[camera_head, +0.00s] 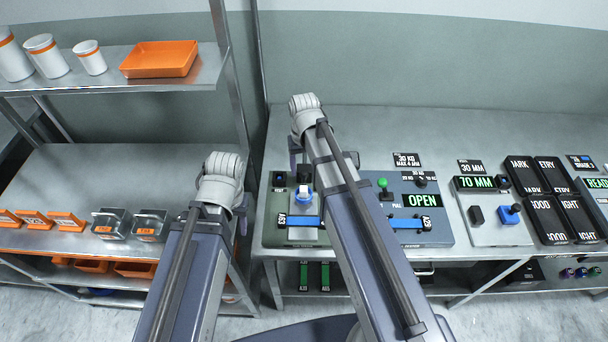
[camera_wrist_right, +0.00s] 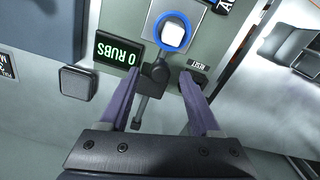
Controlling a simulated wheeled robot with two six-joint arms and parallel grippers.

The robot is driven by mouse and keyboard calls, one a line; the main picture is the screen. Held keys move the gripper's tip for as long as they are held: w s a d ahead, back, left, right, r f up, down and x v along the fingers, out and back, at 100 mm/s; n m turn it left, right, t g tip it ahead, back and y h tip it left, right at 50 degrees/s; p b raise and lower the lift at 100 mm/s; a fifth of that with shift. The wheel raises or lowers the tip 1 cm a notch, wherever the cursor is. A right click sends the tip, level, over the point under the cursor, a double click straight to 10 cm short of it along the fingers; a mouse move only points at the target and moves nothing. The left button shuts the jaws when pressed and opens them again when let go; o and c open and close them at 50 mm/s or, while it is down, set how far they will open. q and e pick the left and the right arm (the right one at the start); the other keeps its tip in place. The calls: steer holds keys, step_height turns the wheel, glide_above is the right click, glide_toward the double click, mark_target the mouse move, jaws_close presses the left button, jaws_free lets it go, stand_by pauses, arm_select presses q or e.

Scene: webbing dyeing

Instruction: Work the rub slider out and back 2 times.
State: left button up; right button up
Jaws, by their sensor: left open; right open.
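The rub tester (camera_head: 285,235) stands at the left end of the bench, with a blue ring around a white block (camera_head: 304,192) on top. In the right wrist view the blue ring (camera_wrist_right: 172,16) shows at the top, beside a display (camera_wrist_right: 118,53) reading "0 RUBS". A dark slider handle with a rod (camera_wrist_right: 155,77) lies in view between the fingers of my open right gripper (camera_wrist_right: 158,74); I cannot tell contact. In the head view my right gripper is mostly hidden by its arm. My left gripper (camera_head: 243,215) is open and empty, left of the tester, partly hidden.
A pull tester (camera_head: 420,236) reading "OPEN" stands just right of my right arm. Further right are a "70 MM" device (camera_head: 490,232) and black labelled trays (camera_head: 550,200). A shelf rack (camera_head: 100,170) with orange and metal items stands at the left.

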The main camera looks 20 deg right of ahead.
steer(key=shift+f, duration=0.45)
steer(key=shift+c, duration=0.4)
jaws_close()
stand_by(0.8)
